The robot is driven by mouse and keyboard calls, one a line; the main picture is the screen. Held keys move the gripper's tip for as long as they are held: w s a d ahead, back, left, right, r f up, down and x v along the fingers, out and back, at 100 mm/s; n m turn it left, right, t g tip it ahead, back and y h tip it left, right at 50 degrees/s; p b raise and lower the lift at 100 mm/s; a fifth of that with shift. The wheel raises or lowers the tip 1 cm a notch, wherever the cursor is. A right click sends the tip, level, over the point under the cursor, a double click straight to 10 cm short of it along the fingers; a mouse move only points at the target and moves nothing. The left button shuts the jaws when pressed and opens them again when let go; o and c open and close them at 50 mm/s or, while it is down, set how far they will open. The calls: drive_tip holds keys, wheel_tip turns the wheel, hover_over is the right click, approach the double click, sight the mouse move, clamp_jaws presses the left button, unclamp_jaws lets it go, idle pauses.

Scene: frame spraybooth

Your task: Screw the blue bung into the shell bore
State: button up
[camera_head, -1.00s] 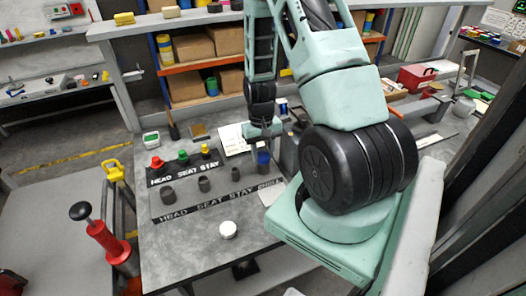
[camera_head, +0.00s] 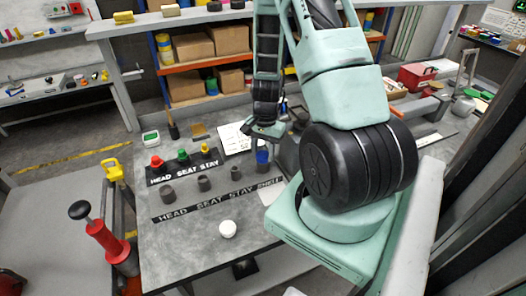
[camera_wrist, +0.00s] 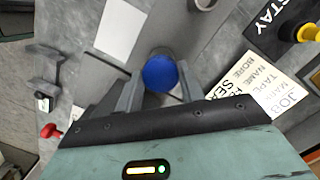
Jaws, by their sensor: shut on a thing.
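The blue bung (camera_head: 262,156) stands upright at the SHELL end of the front label strip, in line with the grey bores. In the wrist view its round blue top (camera_wrist: 160,73) sits between my two fingers, which are shut on it. My gripper (camera_head: 264,139) points down over it from above. The shell bore is hidden beneath the bung and fingers, so I cannot tell how deep the bung sits. Three open grey bores stand at HEAD (camera_head: 168,194), SEAT (camera_head: 204,183) and STAY (camera_head: 235,173).
Red (camera_head: 157,162), green (camera_head: 183,155) and yellow (camera_head: 205,149) bungs stand on the rear strip. A white round object (camera_head: 228,229) lies on the bare front bench. A red plunger-like tool (camera_head: 105,240) stands at left.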

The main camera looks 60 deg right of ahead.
drive_tip(key=m, duration=0.3)
drive_tip(key=shift+f+m+t+b, duration=0.1)
drive_tip(key=shift+m+t+b, duration=0.2)
drive_tip(key=shift+m, duration=0.5)
drive_tip(key=shift+m+b, duration=0.4)
drive_tip(key=shift+m, duration=0.7)
drive_tip(key=shift+m+t, duration=0.3)
drive_tip(key=shift+m, duration=0.9)
